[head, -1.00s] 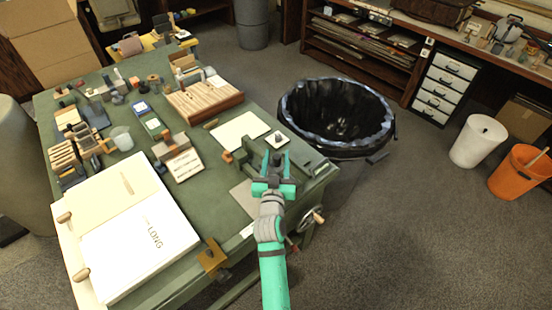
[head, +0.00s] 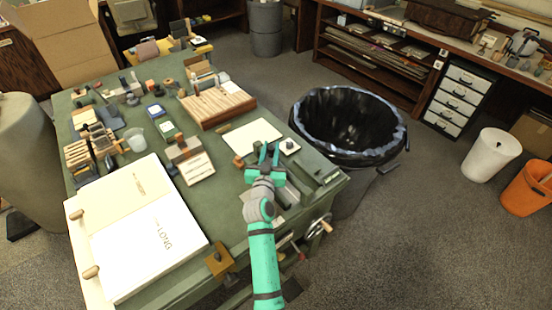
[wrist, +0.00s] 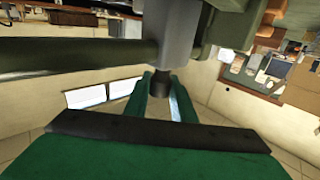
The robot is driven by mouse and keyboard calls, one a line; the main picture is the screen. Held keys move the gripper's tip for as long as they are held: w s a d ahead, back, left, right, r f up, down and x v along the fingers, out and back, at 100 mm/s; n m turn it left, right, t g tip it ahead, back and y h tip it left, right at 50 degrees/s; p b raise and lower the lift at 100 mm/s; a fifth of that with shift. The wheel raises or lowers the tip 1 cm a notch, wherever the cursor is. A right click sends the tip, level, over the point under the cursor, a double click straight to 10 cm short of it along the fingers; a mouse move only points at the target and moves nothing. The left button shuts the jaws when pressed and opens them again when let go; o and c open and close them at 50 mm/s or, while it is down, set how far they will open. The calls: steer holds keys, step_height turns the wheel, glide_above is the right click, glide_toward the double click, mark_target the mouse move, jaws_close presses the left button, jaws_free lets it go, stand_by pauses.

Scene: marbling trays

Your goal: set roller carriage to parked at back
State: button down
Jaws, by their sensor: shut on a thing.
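My gripper (head: 270,153) is over the right part of the green worktable, close to its front right corner, with its fingers pointing away from me. In the wrist view, the two green fingers (wrist: 160,84) close around a short dark peg. The peg joins a grey block, which I take to be the roller carriage (wrist: 174,35). A dark bar (wrist: 75,60) runs left from beside the block. In the head view my gripper and arm hide most of the carriage, and I cannot tell exactly where it stands along its travel.
A white sheet (head: 252,138) and a small tile with a dark knob (head: 289,146) lie close to the gripper. A slatted wooden block (head: 217,105) stands farther back. A large black-lined bin (head: 348,125) stands right of the table. A handwheel (head: 318,226) sticks out at the table's front right.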

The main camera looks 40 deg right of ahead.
steer(key=shift+w, duration=1.5)
steer(key=c, duration=1.5)
jaws_free()
steer(key=v, duration=1)
steer(key=shift+s+a, duration=0.25)
steer(key=shift+a, duration=0.05)
steer(key=shift+s, duration=0.1)
